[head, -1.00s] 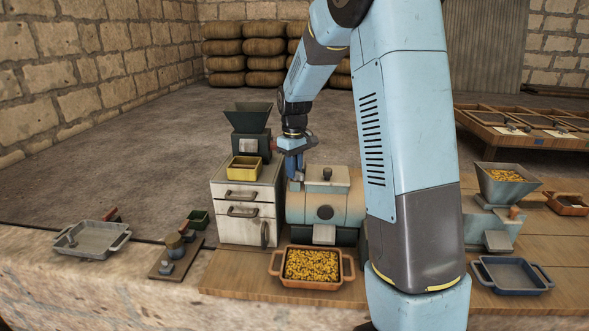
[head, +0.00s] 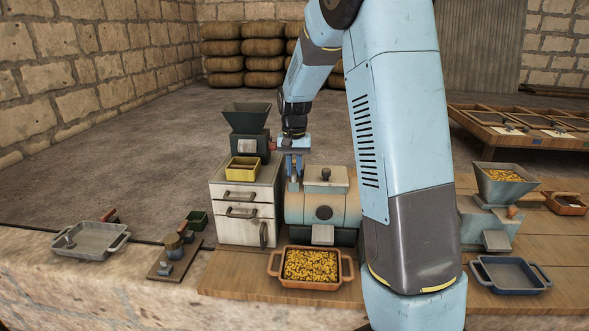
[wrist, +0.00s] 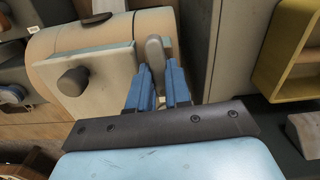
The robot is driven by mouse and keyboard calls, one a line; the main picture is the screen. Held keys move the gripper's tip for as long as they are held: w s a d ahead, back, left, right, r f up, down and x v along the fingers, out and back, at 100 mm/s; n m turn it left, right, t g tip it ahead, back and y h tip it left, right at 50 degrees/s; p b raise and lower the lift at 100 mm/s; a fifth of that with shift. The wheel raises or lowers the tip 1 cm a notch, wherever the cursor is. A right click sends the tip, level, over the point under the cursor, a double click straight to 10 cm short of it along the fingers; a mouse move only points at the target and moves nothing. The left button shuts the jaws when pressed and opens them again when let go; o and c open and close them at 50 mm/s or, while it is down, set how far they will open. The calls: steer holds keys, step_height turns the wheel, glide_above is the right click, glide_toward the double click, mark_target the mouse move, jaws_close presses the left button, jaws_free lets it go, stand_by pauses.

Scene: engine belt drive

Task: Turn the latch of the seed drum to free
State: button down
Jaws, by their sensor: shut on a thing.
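The seed drum (head: 345,209) is a tan cylinder with pale blue-grey ends. It lies on the bench right of the white cabinet, with a knobbed hatch (head: 326,181) on top. My gripper (head: 293,183) points down at the drum's left end. In the wrist view, the drum (wrist: 115,32) and its hatch (wrist: 100,72) lie at the upper left. The latch (wrist: 155,50) is a grey rounded lever at the drum's end. My blue fingers (wrist: 158,78) are shut on it, one on each side. The latch's lower part is hidden between the fingers.
The white drawer cabinet (head: 245,215) stands close on the left, with a yellow box (head: 243,174) and a dark hopper mill (head: 247,126) on it. A tray of yellow seed (head: 310,268) sits in front of the drum.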

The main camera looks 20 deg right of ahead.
mark_target(294, 170)
steer(key=shift+m, duration=0.4)
steer(key=c, duration=1.1)
jaws_free()
steer(key=shift+o, duration=0.2)
step_height(294, 170, up, 14)
steer(key=shift+f, duration=0.15)
